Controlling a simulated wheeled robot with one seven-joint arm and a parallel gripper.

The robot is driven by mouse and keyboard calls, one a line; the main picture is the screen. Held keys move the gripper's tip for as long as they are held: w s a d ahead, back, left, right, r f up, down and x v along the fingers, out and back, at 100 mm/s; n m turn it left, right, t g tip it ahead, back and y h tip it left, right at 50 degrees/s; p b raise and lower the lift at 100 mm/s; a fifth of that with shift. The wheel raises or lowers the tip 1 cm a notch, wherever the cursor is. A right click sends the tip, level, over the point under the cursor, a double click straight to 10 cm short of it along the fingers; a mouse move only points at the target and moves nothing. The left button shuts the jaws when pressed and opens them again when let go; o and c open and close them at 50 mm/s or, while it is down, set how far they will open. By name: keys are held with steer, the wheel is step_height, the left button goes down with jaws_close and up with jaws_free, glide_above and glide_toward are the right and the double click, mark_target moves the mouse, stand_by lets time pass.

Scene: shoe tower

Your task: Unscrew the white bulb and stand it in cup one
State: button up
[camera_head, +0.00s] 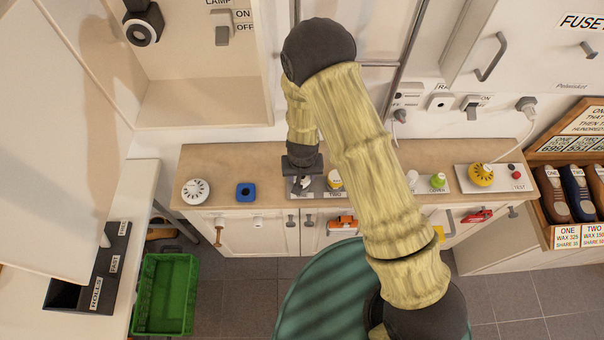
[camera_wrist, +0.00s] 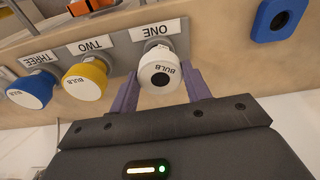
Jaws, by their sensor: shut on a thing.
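The white bulb (camera_wrist: 158,72), marked BULB, is between the two purple-grey fingers of my gripper (camera_wrist: 161,82) in the wrist view. My gripper is shut on it, at the spot labelled ONE on the grey strip (camera_wrist: 124,50). The cup under the bulb is hidden, so I cannot tell whether the bulb rests in it. In the head view my gripper (camera_head: 302,184) points down at the left end of the strip, with a little of the white bulb showing. A yellow bulb (camera_wrist: 84,82) stands at TWO and another pale-topped bulb (camera_wrist: 32,90) at THREE.
A blue square block (camera_head: 246,192) and a white round dial (camera_head: 195,190) lie left of my gripper on the wooden counter (camera_head: 222,162). To the right are a green piece (camera_head: 438,181) and a yellow knob (camera_head: 481,175) on a test panel. My arm hides part of the counter.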

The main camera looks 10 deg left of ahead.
steer(key=shift+f, duration=0.35)
steer(key=o, duration=0.8)
steer(key=shift+r, duration=0.15)
steer(key=r, duration=0.5)
steer(key=s+r+b, duration=0.1)
steer(key=r, duration=0.5)
steer(key=s+r+b, duration=0.1)
steer(key=r, duration=0.5)
steer(key=shift+d, duration=0.3)
steer(key=s+d+r+m, duration=0.1)
steer(key=d+r, duration=0.1)
steer(key=d, duration=0.6)
steer(key=s+d+r+m+b, duration=0.1)
steer(key=s+d+r, duration=0.1)
steer(key=d, duration=0.6)
steer(key=s+d+r+m+t+b, duration=0.1)
steer(key=d+r, duration=0.2)
steer(key=d, duration=0.6)
steer(key=shift+s, duration=0.35)
